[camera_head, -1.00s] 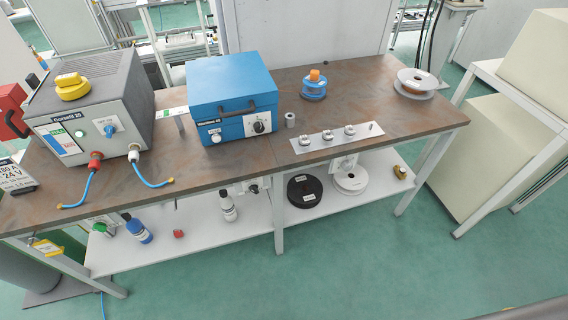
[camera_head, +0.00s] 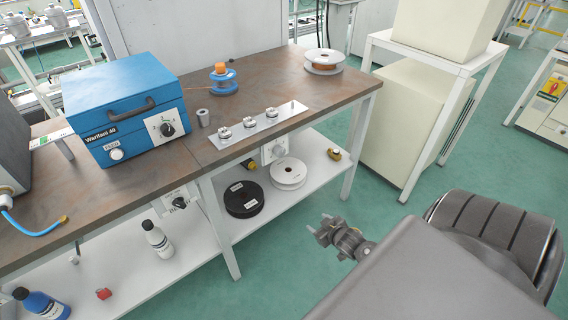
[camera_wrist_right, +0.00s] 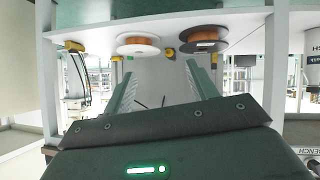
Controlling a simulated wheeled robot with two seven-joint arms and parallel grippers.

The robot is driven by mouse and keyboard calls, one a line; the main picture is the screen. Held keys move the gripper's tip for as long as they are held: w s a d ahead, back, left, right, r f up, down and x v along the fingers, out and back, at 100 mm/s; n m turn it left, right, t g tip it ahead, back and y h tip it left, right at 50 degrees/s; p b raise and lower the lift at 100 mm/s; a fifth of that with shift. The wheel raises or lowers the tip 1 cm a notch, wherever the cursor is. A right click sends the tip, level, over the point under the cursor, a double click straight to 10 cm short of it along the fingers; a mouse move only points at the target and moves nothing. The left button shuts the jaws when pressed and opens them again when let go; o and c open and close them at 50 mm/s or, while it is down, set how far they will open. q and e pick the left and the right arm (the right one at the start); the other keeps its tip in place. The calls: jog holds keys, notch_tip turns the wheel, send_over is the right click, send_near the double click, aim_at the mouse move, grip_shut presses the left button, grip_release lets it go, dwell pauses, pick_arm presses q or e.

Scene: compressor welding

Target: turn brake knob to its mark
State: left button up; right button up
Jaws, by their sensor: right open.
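Several knobs show in the head view, and I cannot read which is the brake knob. A black knob (camera_head: 167,130) sits on a white dial on the blue box's front. Under the table edge, a white plate with a dark knob (camera_head: 179,203) hangs at the left, and another white unit with a knob (camera_head: 277,151) is farther right. My right gripper (camera_head: 326,228) is open and empty, in front of the table's right end and clear of all knobs. In the right wrist view its two fingers (camera_wrist_right: 160,68) are spread apart. My left gripper is not in view.
The blue box (camera_head: 120,88) and a metal plate with three round fittings (camera_head: 250,132) are on the brown table (camera_head: 200,165). Black (camera_head: 243,199) and white (camera_head: 288,174) reels lie on the lower shelf. A white-framed stand (camera_head: 419,52) is at the right. Green floor is clear in front.

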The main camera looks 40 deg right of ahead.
jog(key=w+r+t+b, duration=0.4)
jog(key=w+r+b, duration=0.15)
jog(key=r, duration=0.55)
jog(key=n+t+y+b, duration=0.2)
jog(key=t, duration=0.1)
send_near(282, 153)
jog(key=w+b, duration=0.1)
jog(key=w, duration=0.7)
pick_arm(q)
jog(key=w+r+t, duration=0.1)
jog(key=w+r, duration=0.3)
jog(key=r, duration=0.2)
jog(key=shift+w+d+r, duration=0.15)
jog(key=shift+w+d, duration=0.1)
pick_arm(e)
jog(key=shift+w, duration=0.2)
jog(key=c, duration=1)
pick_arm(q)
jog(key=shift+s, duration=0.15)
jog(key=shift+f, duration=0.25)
